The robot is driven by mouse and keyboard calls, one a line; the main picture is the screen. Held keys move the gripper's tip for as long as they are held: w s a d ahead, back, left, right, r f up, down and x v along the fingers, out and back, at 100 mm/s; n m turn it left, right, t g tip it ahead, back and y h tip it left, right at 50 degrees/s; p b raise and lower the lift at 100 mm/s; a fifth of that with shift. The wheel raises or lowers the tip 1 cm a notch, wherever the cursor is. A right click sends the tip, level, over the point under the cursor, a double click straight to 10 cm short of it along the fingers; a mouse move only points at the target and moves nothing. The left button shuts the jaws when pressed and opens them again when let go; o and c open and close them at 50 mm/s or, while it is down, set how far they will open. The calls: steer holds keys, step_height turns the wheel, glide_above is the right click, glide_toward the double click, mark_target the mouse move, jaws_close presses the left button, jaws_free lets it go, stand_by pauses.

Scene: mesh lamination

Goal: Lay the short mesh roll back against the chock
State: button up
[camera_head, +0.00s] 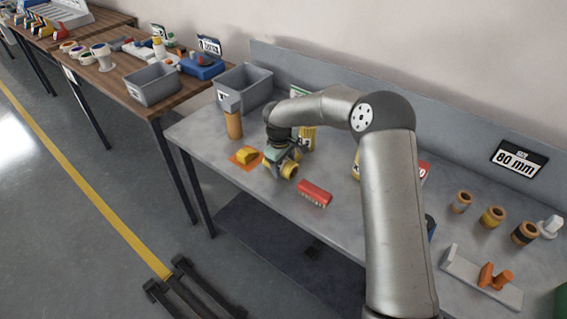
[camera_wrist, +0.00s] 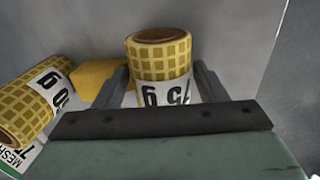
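A short yellow mesh roll (camera_wrist: 160,60) with a brown core and a white label sits between the two fingers of my gripper (camera_wrist: 160,85) in the wrist view. The fingers flank it closely; I cannot tell whether both press on it. A second yellow mesh roll (camera_wrist: 28,105) lies tilted at the left. A yellow block (camera_wrist: 104,78), perhaps the chock, is beside and behind the flanked roll. In the head view, my gripper (camera_head: 284,160) is low over the bench by a yellow roll (camera_head: 290,169).
A red brush (camera_head: 314,193) lies close in front of the gripper on the grey bench (camera_head: 345,220). A brown roll (camera_head: 234,125) and a grey bin (camera_head: 244,87) stand behind left. Another yellow roll (camera_head: 308,138) stands behind the gripper. Several small rolls stand at the right.

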steer(key=shift+o, duration=0.7)
step_height(320, 180, up, 17)
steer(key=s+a+b, duration=0.1)
steer(key=b, duration=0.1)
steer(key=shift+s+a, duration=0.2)
steer(key=shift+s, duration=0.2)
steer(key=shift+r, duration=0.1)
